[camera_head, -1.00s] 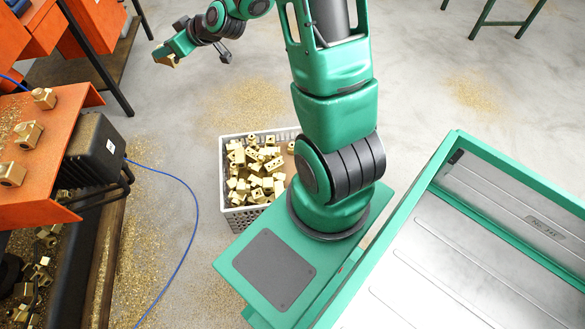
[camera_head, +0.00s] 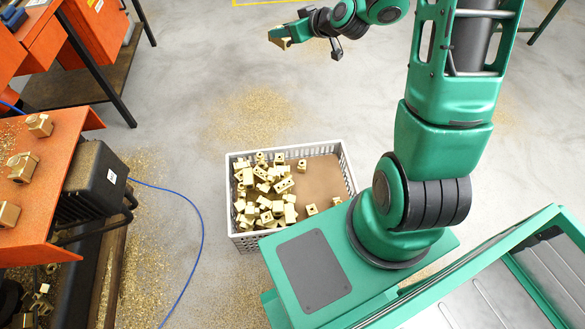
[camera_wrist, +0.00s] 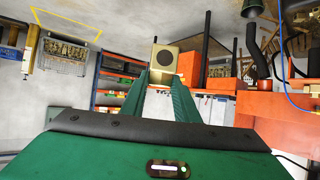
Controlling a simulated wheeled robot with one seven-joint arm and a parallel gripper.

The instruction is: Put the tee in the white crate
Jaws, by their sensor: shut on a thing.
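My gripper (camera_head: 284,40) is at the top of the head view, shut on a brass tee (camera_head: 281,43). In the wrist view the tee (camera_wrist: 163,59) shows a square face with a round dark bore, held at the tips of the two green fingers. The white crate (camera_head: 341,160) stands on the floor in the middle of the head view, well nearer to my base than the gripper. It holds a heap of brass tees (camera_head: 266,192) on its left side, and its brown bottom shows bare on the right.
An orange bench (camera_head: 62,170) with several brass pieces stands at the left, beside a dark motor box (camera_head: 95,178). A blue cable (camera_head: 200,225) runs over the floor left of the crate. The floor between gripper and crate is clear apart from brass chips (camera_head: 250,115).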

